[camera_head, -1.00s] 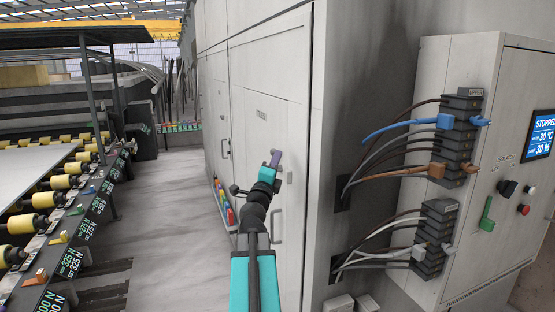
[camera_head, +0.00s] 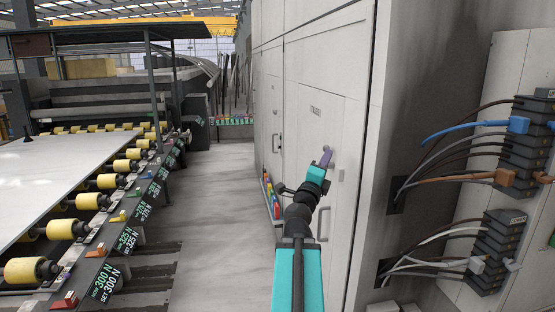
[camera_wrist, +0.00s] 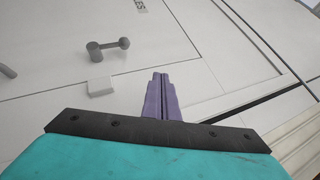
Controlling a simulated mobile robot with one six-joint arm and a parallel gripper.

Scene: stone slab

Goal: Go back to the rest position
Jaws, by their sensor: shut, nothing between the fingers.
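My gripper (camera_head: 326,155) is at the end of my raised teal and black arm, in front of the pale cabinet (camera_head: 309,75) in the head view. In the wrist view its purple fingers (camera_wrist: 161,94) are pressed together with nothing between them. The cabinet door fills most of the wrist view. A grey knob-like handle (camera_wrist: 108,48) and a small white block (camera_wrist: 101,86) show on it, left of the fingers and apart from them.
On the left a roller conveyor (camera_head: 88,201) carries a pale slab (camera_head: 62,170). A clear floor aisle (camera_head: 213,190) runs between it and the cabinet. On the right, cables plug into black connector blocks (camera_head: 526,140). Several coloured items (camera_head: 270,194) stand low by the cabinet.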

